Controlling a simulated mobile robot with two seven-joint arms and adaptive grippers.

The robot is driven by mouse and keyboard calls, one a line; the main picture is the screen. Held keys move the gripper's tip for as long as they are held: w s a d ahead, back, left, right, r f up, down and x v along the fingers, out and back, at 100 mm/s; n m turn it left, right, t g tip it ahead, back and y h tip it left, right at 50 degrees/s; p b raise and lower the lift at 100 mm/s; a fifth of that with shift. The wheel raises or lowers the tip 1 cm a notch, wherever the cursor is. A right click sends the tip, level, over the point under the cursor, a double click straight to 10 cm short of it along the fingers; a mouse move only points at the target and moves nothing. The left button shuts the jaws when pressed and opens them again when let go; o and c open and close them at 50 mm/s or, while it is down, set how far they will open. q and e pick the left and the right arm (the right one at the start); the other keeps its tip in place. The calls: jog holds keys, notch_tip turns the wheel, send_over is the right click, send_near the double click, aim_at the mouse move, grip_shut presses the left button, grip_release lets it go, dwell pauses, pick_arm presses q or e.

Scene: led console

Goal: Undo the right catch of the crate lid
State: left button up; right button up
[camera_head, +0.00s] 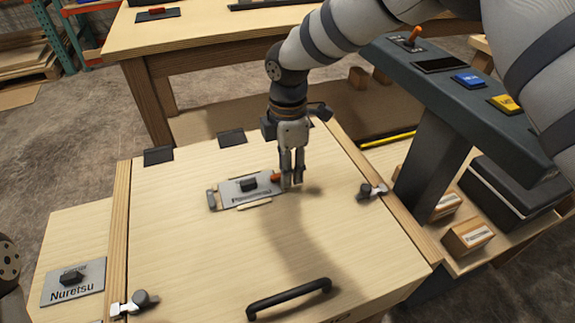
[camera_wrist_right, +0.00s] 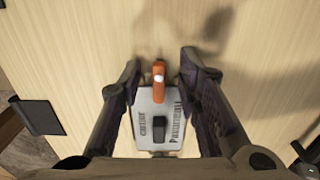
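The crate lid (camera_head: 180,235) is a broad pale wooden panel with a black handle (camera_head: 290,298) near its front edge. The right catch (camera_head: 372,190), a small metal piece with a dark knob, sits at the lid's right edge. The left catch (camera_head: 135,302) is at the front left. My right gripper (camera_head: 291,184) points down over the middle of the lid, left of the right catch. Its fingers are apart in the right wrist view (camera_wrist_right: 160,62), with an orange tab (camera_wrist_right: 159,80) between them and no clear contact. My left gripper is not in view.
A silver plate (camera_head: 232,191) with a black knob and the orange tab lies on the lid. Dark hinges (camera_head: 232,137) line the back edge. A dark console (camera_head: 470,85) with coloured buttons stands at the right. Another wooden table (camera_head: 215,40) is behind.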

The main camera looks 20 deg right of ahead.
grip_shut()
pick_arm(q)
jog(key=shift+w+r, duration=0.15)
pick_arm(e)
jog(key=shift+r, duration=0.1)
jog(key=m+p, duration=0.1)
jog(key=m, duration=0.2)
jog(key=shift+r, duration=0.1)
jog(key=m+p, duration=0.1)
jog(key=m, duration=0.2)
jog(key=shift+m, duration=0.3)
jog(key=m+p, duration=0.1)
jog(key=m, duration=0.4)
jog(key=shift+s+a, duration=0.15)
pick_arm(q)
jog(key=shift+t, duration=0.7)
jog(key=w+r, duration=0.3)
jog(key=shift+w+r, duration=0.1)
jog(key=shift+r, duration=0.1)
pick_arm(e)
jog(key=m, duration=0.6)
jog(key=shift+a, duration=0.1)
jog(key=shift+m, duration=0.3)
